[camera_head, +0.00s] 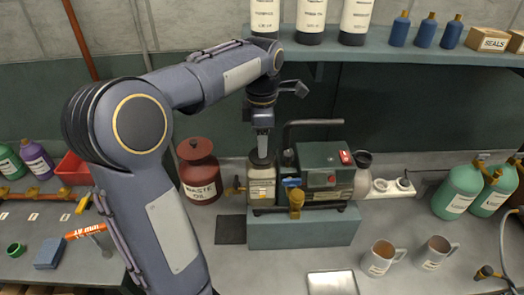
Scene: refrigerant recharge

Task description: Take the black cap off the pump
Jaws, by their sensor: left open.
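The pump (325,168) is a dark green machine with a black carry handle and a red switch, standing on a grey-green block on the bench. At its left end stands a pale labelled container (261,184) with a dark round top that looks like the black cap (258,160). My left gripper (263,152) points down directly over this top, with its fingers at or just above it. It is open. Its fingers partly hide the cap, and I cannot tell whether they touch it. My right gripper is not in view.
A red waste oil can (199,176) stands left of the pump. A shelf (400,54) with bottles and boxes runs above. Two mugs (381,258) and green cylinders (458,190) are to the right. A metal tray (332,282) lies in front. A dark mat (231,230) lies front left.

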